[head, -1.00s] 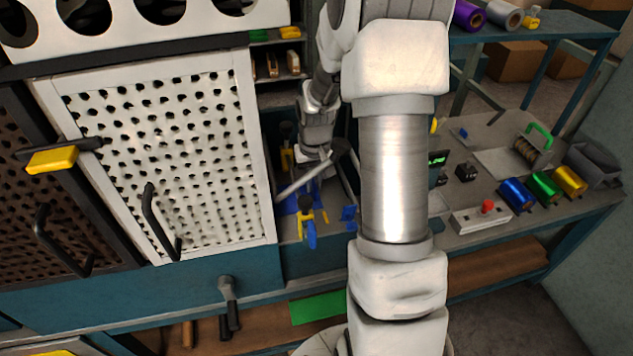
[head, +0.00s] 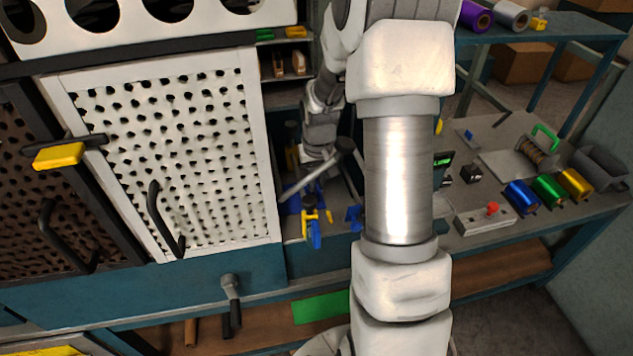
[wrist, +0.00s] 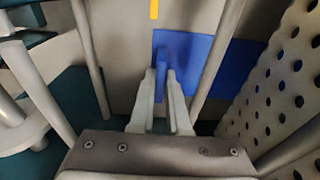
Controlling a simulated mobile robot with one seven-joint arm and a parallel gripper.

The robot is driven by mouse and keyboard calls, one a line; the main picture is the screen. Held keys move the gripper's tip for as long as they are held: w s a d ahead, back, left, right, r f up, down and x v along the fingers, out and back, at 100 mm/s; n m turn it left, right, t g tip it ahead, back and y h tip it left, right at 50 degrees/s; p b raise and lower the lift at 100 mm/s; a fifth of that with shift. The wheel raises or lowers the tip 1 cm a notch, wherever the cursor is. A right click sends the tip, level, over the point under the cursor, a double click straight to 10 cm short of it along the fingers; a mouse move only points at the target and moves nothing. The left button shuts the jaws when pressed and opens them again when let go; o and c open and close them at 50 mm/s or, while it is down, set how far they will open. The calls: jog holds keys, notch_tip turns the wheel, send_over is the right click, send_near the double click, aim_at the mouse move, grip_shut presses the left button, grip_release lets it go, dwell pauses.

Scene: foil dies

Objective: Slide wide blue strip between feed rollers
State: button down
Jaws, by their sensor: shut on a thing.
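In the wrist view my gripper (wrist: 162,80) is shut on a narrow, upright blue piece (wrist: 161,82) between its two pale fingers. A flat, wide blue strip (wrist: 190,50) lies directly behind that piece; I cannot tell whether they are joined. Another blue patch (wrist: 240,75) shows to its right. In the head view my fingertips are hidden behind my wrist, down in the bay right of the white perforated door. Blue patches (head: 290,195) show there beside a grey bar (head: 312,172). I cannot make out the feed rollers for certain.
The perforated door (head: 170,150) stands close left of my gripper. A yellow and blue clamp-like part (head: 314,222) is at the bay's front. Blue, green and gold rolls (head: 548,188) and a box with a red button (head: 485,217) sit on the bench at right.

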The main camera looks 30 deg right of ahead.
dwell(0.4)
jog(key=c, duration=0.8)
grip_release()
jog(key=shift+r, duration=0.1)
